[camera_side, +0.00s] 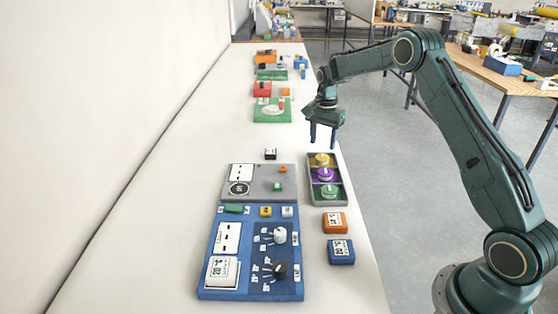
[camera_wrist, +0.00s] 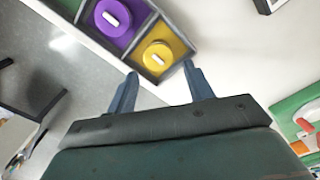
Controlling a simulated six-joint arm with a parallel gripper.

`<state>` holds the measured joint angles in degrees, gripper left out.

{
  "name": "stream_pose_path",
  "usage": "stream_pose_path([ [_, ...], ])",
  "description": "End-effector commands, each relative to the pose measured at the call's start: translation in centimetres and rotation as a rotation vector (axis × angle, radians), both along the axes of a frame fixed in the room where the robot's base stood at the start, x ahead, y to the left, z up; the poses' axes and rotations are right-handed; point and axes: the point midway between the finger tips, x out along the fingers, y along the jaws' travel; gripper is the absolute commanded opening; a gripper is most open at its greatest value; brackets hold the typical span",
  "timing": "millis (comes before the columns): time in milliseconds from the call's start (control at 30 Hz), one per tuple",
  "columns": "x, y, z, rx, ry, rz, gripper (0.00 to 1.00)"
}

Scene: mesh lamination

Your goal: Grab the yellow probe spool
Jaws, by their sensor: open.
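The yellow probe spool (camera_side: 321,160) sits in the far compartment of a dark grey tray (camera_side: 313,203) in the side view. In the wrist view the yellow spool (camera_wrist: 158,58) shows as a round disc with a white tab, in its square compartment. My gripper (camera_side: 323,143) is above and just beyond the tray's far end, pointing down. In the wrist view the open fingers (camera_wrist: 162,72) are spread, with the yellow spool between and just past their tips. The jaws are empty. Whether the fingertips touch the tray cannot be told.
A purple spool (camera_side: 325,174) and a green spool (camera_side: 329,191) fill the other compartments. A grey panel (camera_side: 258,184) stands close left of the tray, a blue panel (camera_side: 230,284) nearer. Orange (camera_side: 334,222) and blue (camera_side: 341,251) blocks lie in front. Table is clear at left.

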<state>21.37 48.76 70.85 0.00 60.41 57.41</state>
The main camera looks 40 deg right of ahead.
Motion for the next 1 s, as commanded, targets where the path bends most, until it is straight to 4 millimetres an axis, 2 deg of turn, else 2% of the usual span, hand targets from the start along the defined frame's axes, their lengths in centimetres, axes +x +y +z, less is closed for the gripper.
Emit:
stream_pose_path([
  [367, -0.1, 0.0, -0.8, 0.000, 0.000, 0.000, 0.52],
  [800, -0.3, 0.1, -5.2, 0.001, 0.001, 0.000, 0.52],
  [1000, -0.3, 0.0, -5.7, -0.001, 0.000, 0.000, 0.52],
])
